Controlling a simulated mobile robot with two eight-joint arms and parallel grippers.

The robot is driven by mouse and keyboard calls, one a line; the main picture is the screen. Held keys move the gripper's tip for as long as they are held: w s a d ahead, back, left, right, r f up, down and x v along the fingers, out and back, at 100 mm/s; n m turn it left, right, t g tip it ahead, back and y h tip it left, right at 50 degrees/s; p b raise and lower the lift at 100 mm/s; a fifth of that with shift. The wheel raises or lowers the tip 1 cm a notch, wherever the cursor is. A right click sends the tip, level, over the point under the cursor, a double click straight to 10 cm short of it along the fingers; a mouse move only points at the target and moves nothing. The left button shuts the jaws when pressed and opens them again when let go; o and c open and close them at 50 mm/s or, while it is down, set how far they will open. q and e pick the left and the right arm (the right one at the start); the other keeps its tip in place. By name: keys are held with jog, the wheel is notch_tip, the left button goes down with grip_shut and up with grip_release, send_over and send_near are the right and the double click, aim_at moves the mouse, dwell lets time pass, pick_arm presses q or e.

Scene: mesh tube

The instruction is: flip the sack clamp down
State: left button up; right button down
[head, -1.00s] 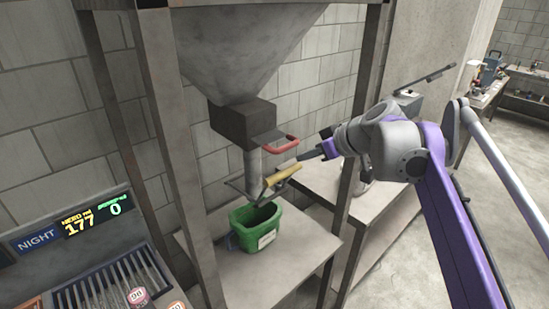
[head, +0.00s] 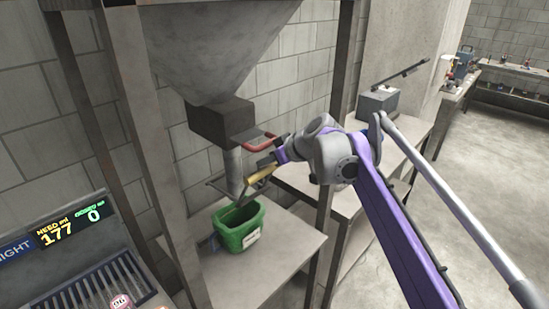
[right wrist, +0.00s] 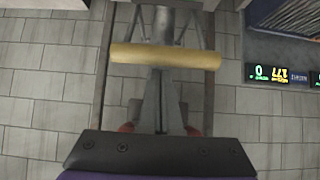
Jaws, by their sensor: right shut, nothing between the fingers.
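The sack clamp is a thin metal frame (head: 216,184) around the hopper's spout, with a yellow bar (head: 260,175) across its right end. The bar also shows in the right wrist view (right wrist: 165,56), lying across the picture just beyond my fingers. My right gripper (head: 274,163) is shut and empty, close to the bar. In the right wrist view its grey fingers (right wrist: 161,80) point at the bar; I cannot tell whether they touch it. The clamp's frame sticks out to both sides of the spout (head: 233,172). My left gripper is not in view.
A red handle (head: 262,144) sits just above the yellow bar, on the dark block (head: 222,122) under the hopper (head: 208,50). A green bucket (head: 240,236) stands below on a table. Steel posts (head: 322,200) flank the opening. A display (head: 68,226) stands at left.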

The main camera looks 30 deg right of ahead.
jog(key=shift+w+a+f, duration=0.1)
jog(key=shift+w+f, duration=0.15)
jog(key=shift+w, duration=0.05)
